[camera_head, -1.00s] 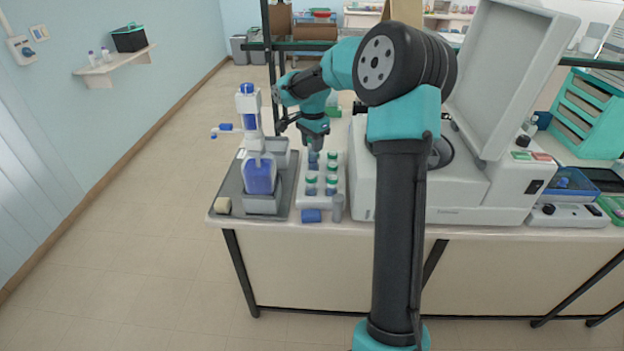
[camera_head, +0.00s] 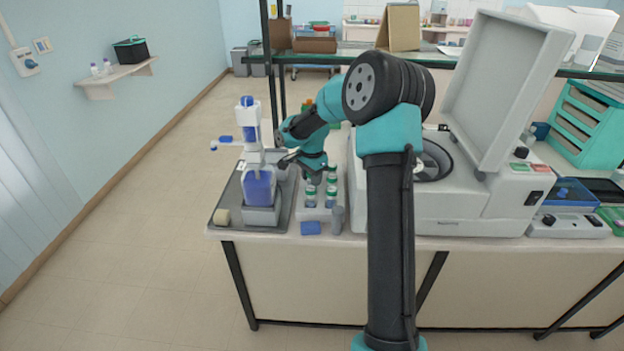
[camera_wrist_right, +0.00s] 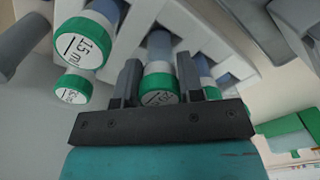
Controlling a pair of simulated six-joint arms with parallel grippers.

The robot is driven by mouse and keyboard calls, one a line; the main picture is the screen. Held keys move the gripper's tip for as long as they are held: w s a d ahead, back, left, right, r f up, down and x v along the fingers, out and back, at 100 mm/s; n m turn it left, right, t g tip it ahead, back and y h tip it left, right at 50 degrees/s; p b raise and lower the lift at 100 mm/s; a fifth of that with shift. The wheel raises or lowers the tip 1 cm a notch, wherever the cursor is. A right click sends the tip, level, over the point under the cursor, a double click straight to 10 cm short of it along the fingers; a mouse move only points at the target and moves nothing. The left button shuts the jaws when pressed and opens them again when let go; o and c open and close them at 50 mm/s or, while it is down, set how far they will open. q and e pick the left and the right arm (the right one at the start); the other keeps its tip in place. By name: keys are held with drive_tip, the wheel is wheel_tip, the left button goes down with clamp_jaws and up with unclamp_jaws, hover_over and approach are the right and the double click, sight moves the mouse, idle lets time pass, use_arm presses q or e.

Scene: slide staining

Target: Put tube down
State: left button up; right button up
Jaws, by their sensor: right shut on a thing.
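My right gripper (camera_head: 313,178) is over the white tube rack (camera_head: 325,213) in the head view. In the right wrist view its two dark fingers (camera_wrist_right: 159,82) are shut around a tube (camera_wrist_right: 158,80) with a green cap and a white marked top. The tube's bluish body reaches toward the white rack (camera_wrist_right: 195,38); I cannot tell how deep it sits. Other green-capped tubes (camera_wrist_right: 84,43) stand in the rack beside it, and some show in the head view (camera_head: 332,187). My left gripper is not in view.
Left of the rack is a grey tray (camera_head: 229,203) with a blue-and-white bottle (camera_head: 258,188). A blue block (camera_head: 310,228) and a grey cylinder (camera_head: 338,220) lie at the rack's front. A large white machine (camera_head: 455,200) with its lid up stands close on the right.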

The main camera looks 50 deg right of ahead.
drive_tip(key=shift+f, duration=0.3)
drive_tip(key=shift+f, duration=0.35)
drive_tip(key=o, duration=0.9)
drive_tip(key=shift+r, duration=0.1)
wheel_tip(320, 180, up, 13)
drive_tip(key=shift+f, duration=0.2)
idle(0.4)
